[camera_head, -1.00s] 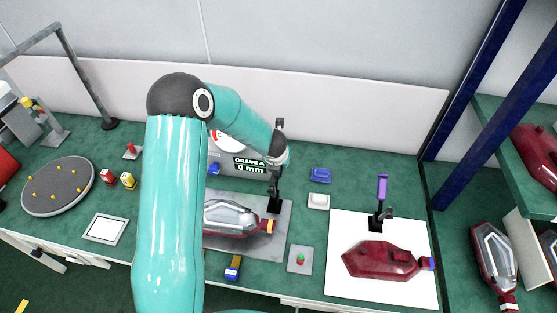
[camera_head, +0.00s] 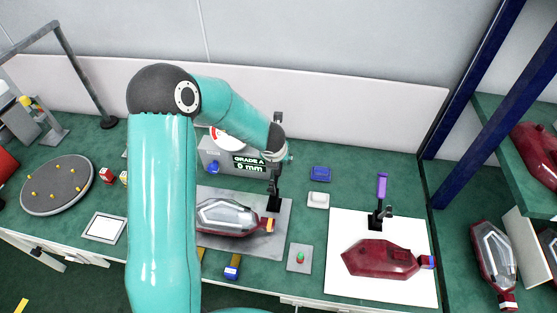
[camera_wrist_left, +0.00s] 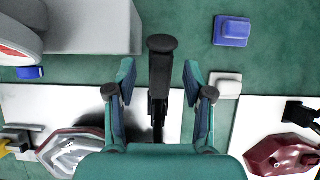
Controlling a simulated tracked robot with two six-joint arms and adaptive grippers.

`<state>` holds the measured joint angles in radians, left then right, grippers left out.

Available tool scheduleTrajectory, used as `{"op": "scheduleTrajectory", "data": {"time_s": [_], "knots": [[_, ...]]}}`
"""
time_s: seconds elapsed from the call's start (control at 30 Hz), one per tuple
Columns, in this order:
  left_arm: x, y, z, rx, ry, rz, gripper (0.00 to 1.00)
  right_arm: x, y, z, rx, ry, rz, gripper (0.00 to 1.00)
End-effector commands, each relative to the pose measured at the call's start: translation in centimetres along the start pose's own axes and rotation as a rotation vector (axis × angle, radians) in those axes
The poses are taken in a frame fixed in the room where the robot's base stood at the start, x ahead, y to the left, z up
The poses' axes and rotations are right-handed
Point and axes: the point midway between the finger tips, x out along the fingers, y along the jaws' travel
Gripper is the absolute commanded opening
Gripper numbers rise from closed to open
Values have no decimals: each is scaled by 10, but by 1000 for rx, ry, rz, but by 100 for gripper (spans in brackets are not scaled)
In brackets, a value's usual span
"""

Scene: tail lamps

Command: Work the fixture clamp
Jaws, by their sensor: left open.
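A black clamp (camera_head: 274,200) stands on the grey fixture plate (camera_head: 270,240), its dark handle upright. In the left wrist view the black handle (camera_wrist_left: 162,45) rises between my fingers with a gap on both sides. My left gripper (camera_wrist_left: 158,75) is open around it, its fingers apart. In the head view my left gripper (camera_head: 276,165) is small and partly hidden by my own wrist. A clear and red tail lamp (camera_head: 228,218) lies on the plate beside the clamp. A second clamp with a purple handle (camera_head: 382,187) stands by a red lamp (camera_head: 380,260). My right gripper is not in view.
A grey gauge box (camera_head: 215,157) with a "GRADE A" display stands behind the plate. A blue block (camera_head: 320,174), a white block (camera_head: 318,200) and a green button pad (camera_head: 299,258) are to the right. A round turntable (camera_head: 58,185) is at the far left.

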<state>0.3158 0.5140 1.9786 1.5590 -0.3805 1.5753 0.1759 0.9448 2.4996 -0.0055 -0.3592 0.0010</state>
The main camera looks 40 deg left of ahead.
Motion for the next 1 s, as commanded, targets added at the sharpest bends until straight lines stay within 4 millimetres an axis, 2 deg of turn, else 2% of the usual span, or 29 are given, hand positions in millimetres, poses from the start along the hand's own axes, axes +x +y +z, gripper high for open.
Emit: {"op": "scheduleTrajectory", "data": {"time_s": [0.13, 0.33, 1.0], "knots": [[-23, -1, 0, 0, -3, -3, 52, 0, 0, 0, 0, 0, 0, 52], [-40, -1, -1, 2, 0, -2, 52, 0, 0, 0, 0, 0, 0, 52], [-40, -1, -1, 2, 1, -2, 52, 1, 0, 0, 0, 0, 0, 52]]}}
